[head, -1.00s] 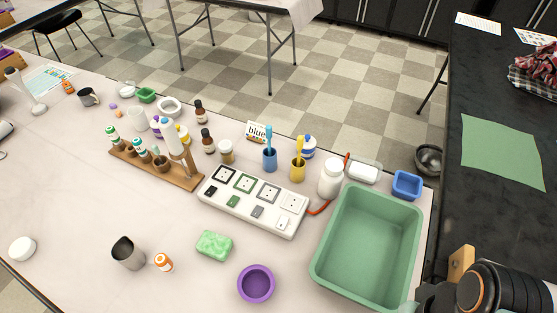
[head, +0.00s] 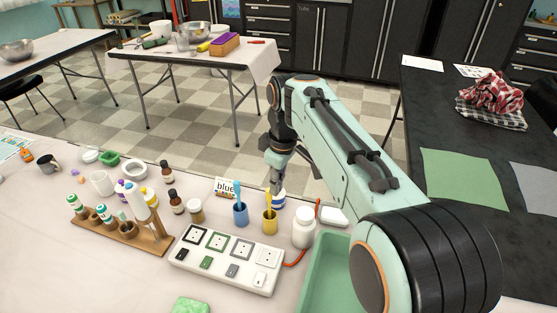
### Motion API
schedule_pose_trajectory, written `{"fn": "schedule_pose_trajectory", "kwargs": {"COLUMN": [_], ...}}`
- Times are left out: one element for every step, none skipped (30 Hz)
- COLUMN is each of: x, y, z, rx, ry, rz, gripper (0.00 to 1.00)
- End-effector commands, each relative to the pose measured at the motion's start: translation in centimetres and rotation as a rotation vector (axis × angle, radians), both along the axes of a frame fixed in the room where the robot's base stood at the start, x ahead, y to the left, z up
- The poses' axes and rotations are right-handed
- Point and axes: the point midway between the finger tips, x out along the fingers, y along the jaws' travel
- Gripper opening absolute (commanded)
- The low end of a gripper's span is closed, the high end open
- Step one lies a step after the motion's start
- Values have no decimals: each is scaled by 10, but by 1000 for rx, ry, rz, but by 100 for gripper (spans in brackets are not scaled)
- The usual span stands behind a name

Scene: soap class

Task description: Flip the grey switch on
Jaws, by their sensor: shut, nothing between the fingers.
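The white power strip (head: 221,280) lies on the pale table, with several framed sockets and a row of small switches in black, green, grey and white. The grey switch (head: 232,270) is third from the left, below the grey-framed socket. Its tilt is too small to tell. My gripper (head: 274,190) points down behind the strip, above and beyond the grey switch, near the yellow cup (head: 270,226) and a blue-and-white bottle (head: 279,200). It is shut and empty, apart from the switch.
A blue cup with a brush (head: 240,215) and a white bottle (head: 303,228) stand behind the strip. A wooden rack of bottles (head: 150,243) is at left, a green tub (head: 325,262) at right, partly hidden by my arm. A green sponge (head: 190,306) lies in front.

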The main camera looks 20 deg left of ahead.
Motion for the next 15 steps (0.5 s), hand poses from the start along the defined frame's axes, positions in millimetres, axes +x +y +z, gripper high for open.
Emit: {"fn": "schedule_pose_trajectory", "kwargs": {"x": [-1,-3,-8,-12,-17,-24,-30,-35,-41,-44,-47,-50,-52,-52,-53], "y": [24,36,51,60,68,77,81,85,89,91,94,96,98,99,99], "z": [-20,-32,-46,-57,-68,-82,-91,-99,-106,-110,-113,-114,-113,-113,-113], "rx": [-11,-18,-27,-36,-45,-61,-71,-81,-91,-97,-101,-103,-103,-103,-103], "ry": [28,42,62,78,94,118,133,148,162,169,173,175,173,173,173], "rz": [47,71,101,122,142,164,180,192,207,214,222,230,235,237,238], "gripper": [0,0,0,0,0,0,0,0,0,0,0,0,0,0,0]}}
